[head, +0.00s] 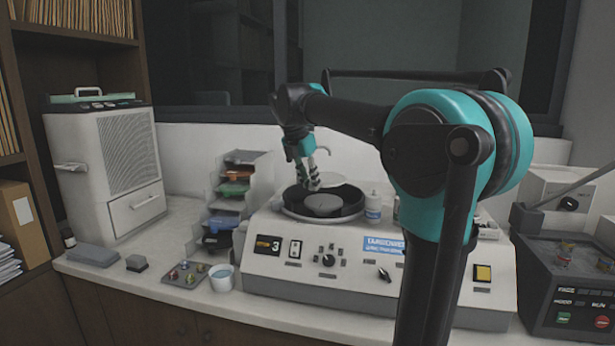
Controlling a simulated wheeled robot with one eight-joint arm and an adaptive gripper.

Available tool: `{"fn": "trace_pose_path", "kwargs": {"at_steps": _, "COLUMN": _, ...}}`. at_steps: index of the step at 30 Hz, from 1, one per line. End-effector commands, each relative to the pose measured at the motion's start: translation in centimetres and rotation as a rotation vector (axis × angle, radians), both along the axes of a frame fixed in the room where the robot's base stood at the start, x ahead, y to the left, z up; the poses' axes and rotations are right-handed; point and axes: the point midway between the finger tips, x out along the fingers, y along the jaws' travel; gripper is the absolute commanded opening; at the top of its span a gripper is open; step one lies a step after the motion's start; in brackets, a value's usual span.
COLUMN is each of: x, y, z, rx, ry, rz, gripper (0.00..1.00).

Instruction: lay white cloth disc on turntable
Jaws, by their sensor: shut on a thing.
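The turntable (325,206) is a round dark well with a grey disc-shaped hub in its middle, set in the top of a white machine. My gripper (312,184) points down over the back left part of the turntable. It is shut on the white cloth disc (342,177), which shows as a pale, thin shape to the right of the fingers, over the turntable's back part. The fingers hide part of the disc. I cannot tell whether the disc touches the turntable.
The white machine (340,262) has knobs and a yellow button on its front. A small white bottle (373,208) stands right of the turntable. A tiered tray rack (232,200), a light blue cup (222,278) and a small grey tray (184,274) are left. A dark control box (570,285) is right.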

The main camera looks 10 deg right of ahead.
Motion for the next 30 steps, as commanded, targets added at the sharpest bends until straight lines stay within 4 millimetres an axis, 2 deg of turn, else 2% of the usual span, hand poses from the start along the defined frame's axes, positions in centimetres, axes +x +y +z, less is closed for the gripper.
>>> {"fn": "trace_pose_path", "kwargs": {"at_steps": 7, "x": 0.0, "y": 0.0, "z": -1.2, "rx": 0.000, "ry": 0.000, "rz": 0.000, "gripper": 0.00}}
{"fn": "trace_pose_path", "kwargs": {"at_steps": 21, "x": 0.0, "y": 0.0, "z": -5.4, "rx": 0.000, "ry": 0.000, "rz": 0.000, "gripper": 0.00}}
{"fn": "trace_pose_path", "kwargs": {"at_steps": 30, "x": 0.0, "y": 0.0, "z": -7.0, "rx": 0.000, "ry": 0.000, "rz": 0.000, "gripper": 0.00}}
